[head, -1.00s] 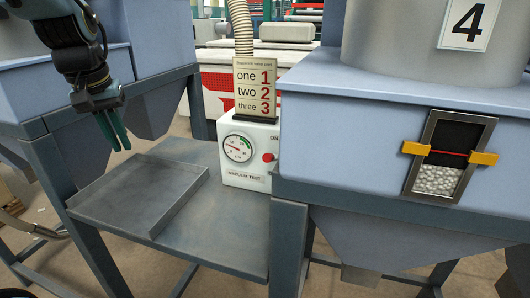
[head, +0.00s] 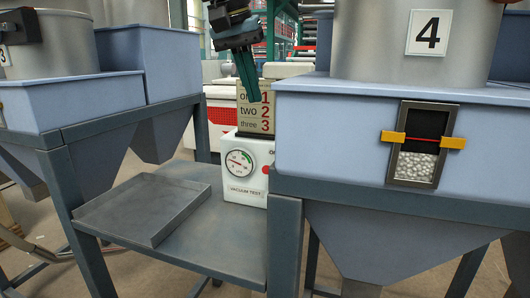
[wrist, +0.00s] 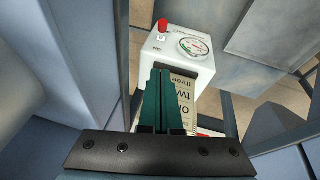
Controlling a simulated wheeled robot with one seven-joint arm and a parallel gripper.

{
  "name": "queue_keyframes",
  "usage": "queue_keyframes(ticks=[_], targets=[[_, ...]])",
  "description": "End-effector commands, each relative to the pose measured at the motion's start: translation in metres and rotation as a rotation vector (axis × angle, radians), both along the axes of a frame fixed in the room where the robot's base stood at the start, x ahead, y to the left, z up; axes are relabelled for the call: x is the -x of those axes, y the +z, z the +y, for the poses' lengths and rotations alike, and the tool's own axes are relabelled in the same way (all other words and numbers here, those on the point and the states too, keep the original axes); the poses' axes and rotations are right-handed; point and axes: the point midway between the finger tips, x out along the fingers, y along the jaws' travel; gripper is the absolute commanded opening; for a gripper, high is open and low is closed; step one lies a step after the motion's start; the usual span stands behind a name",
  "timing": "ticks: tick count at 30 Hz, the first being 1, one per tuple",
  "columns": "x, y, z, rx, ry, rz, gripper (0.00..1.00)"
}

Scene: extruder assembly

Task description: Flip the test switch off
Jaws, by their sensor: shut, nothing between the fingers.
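The white vacuum test box (head: 246,196) stands on the low grey table, with a round gauge (head: 238,162) and a red switch knob (head: 266,169) on it. In the head view the blue hopper's edge partly cuts off the box's right side. In the wrist view the red knob (wrist: 163,24) shows fully, sticking out from the box (wrist: 190,58) near an "ON" label. My gripper (head: 252,97), with green fingers, is shut and empty, above the box and in front of the number card. In the wrist view its fingertips (wrist: 163,72) point toward the box, apart from the knob.
The number card (head: 250,119) stands on top of the box. The blue hopper (head: 330,140) labelled 4 stands close on the right. A shallow grey tray (head: 150,240) lies on the table at left. Another blue hopper (head: 75,100) is at the far left.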

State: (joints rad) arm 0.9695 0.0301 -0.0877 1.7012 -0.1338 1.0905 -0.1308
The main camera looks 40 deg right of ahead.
Motion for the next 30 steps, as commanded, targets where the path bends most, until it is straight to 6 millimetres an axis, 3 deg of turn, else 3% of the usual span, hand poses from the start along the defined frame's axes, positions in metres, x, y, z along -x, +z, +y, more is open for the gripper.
queue_keyframes(ticks=[8, 20, 30], targets=[[-0.001, -0.018, -0.006, -0.004, 0.000, 0.002, 0.00], [-0.005, -0.093, -0.032, -0.006, 0.000, 0.002, 0.00], [0.010, -0.126, -0.023, -0.001, 0.001, 0.000, 0.00]])
